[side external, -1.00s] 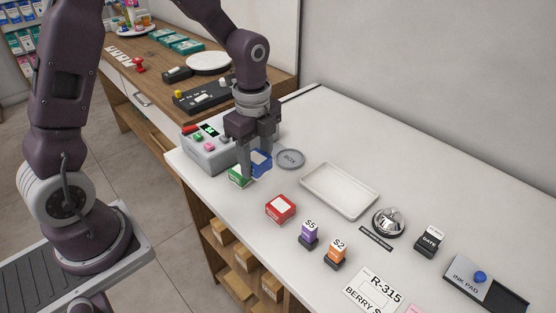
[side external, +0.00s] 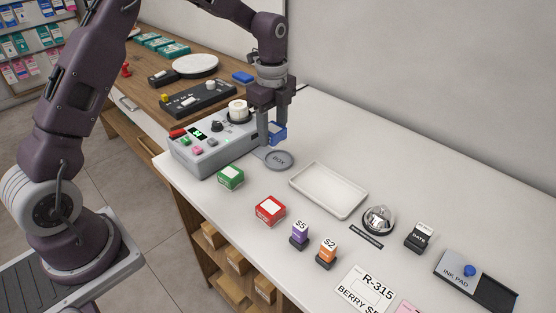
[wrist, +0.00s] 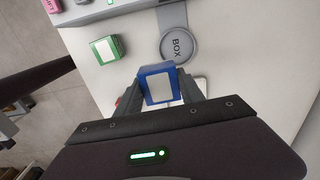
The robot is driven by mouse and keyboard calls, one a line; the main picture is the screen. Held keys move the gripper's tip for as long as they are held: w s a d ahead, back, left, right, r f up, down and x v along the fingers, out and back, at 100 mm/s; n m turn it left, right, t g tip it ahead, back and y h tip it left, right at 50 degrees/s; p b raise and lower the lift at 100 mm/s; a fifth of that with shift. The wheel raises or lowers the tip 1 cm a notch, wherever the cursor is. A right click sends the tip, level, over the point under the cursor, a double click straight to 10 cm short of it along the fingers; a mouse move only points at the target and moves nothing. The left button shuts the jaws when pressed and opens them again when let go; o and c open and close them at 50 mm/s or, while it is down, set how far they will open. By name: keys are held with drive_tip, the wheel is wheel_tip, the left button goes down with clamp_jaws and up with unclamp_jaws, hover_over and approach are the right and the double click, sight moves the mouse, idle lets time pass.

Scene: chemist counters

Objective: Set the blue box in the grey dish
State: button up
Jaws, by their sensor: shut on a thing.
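The blue box (side external: 279,133), with a white face, is held between the fingers of my gripper (side external: 272,126), which is shut on it. It appears raised above the counter, behind the grey dish in the side view. The wrist view shows the blue box (wrist: 158,85) between the fingertips (wrist: 160,92), white face towards the camera. The grey dish (side external: 279,160) is a shallow round dish marked BOX, flat on the white counter and empty. It shows in the wrist view (wrist: 178,46) just beyond the box, apart from it.
A green box (side external: 231,177) and a red box (side external: 270,210) stand on the counter nearby. A grey device (side external: 205,155) with buttons is left of my gripper. A white tray (side external: 328,190), a bell (side external: 378,219) and stamps (side external: 326,253) lie to the right.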

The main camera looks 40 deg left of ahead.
hover_over(279, 160)
wheel_tip(279, 160, down, 10)
drive_tip(key=shift+r, duration=0.15)
